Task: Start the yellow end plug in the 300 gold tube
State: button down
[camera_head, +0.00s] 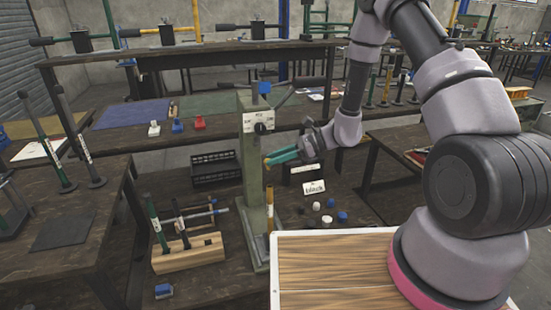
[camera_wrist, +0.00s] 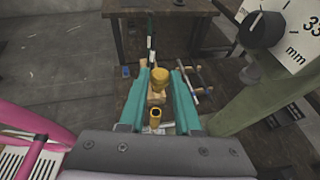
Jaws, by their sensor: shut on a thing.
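My gripper (camera_head: 283,157) has teal fingers and is shut on the yellow end plug (camera_head: 265,162), beside the press column. In the wrist view the yellow plug (camera_wrist: 160,78) sits between the teal fingertips (camera_wrist: 161,74). The gold tube (camera_head: 269,207) stands upright at the foot of the press, below the plug in the head view. In the wrist view the tube's open round mouth (camera_wrist: 155,113) shows apart from the plug in the picture. I cannot read a 300 mark on the tube.
The green press (camera_head: 251,175) has a dial and lever close to my gripper. A wooden rack (camera_head: 187,253) with several tubes stands at left. A black crate (camera_head: 213,169) is behind. Loose blue, white and black caps (camera_head: 327,219) lie at right near a label card (camera_head: 313,188).

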jog(key=shift+d+f, duration=0.1)
jog(key=shift+d, duration=0.05)
jog(key=shift+f, duration=2.8)
jog(key=shift+f, duration=1.15)
jog(key=c, duration=0.5)
grip_release()
jog(key=v, duration=1.1)
jog(key=shift+f, duration=0.1)
